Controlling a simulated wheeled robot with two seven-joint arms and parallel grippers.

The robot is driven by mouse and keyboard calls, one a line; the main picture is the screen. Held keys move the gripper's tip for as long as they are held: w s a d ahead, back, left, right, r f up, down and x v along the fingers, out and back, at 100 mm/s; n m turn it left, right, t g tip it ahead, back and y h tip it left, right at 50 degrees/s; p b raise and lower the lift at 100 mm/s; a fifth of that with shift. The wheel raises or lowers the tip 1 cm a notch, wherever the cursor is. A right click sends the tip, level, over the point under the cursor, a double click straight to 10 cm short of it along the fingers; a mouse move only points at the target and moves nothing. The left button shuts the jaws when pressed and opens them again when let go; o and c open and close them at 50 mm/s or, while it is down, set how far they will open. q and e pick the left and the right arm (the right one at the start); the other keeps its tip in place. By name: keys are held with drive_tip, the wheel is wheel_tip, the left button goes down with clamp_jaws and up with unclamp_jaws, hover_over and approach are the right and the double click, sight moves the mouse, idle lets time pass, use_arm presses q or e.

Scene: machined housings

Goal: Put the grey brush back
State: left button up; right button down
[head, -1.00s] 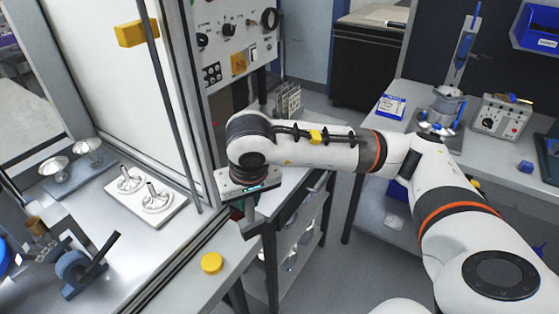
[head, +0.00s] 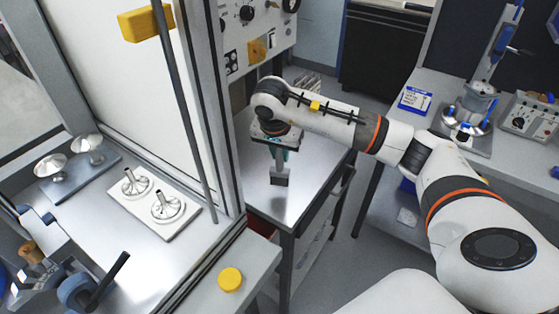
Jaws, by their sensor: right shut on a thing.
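My right gripper (head: 279,158) points down over the grey-topped cart between the cabinet and the right bench. It is shut on a small dark grey block-like thing (head: 279,179), which looks like the grey brush. The fingers hide its upper part, and I cannot tell whether its lower end touches the cart top. My left gripper is not in view.
The cart top (head: 305,185) is mostly clear around the held thing. The cabinet's post (head: 225,150) stands close to its left. A yellow round knob (head: 230,279) sits on the ledge in front. A white plate with metal parts (head: 153,203) lies inside the cabinet.

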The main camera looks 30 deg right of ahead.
sight(280, 161)
wheel_tip(280, 161, down, 4)
drive_tip(key=shift+r+p, duration=0.15)
drive_tip(key=shift+p, duration=0.35)
drive_tip(key=c, duration=1.3)
unclamp_jaws()
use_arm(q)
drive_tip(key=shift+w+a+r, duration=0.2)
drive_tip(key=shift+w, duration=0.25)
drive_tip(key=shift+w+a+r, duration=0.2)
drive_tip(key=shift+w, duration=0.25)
use_arm(e)
drive_tip(key=shift+o, duration=0.2)
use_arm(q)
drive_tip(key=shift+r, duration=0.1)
use_arm(e)
drive_tip(key=shift+r, duration=0.2)
use_arm(q)
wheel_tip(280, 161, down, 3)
drive_tip(key=b, duration=0.3)
use_arm(e)
drive_tip(key=v, duration=1.1)
drive_tip(key=shift+r, duration=0.35)
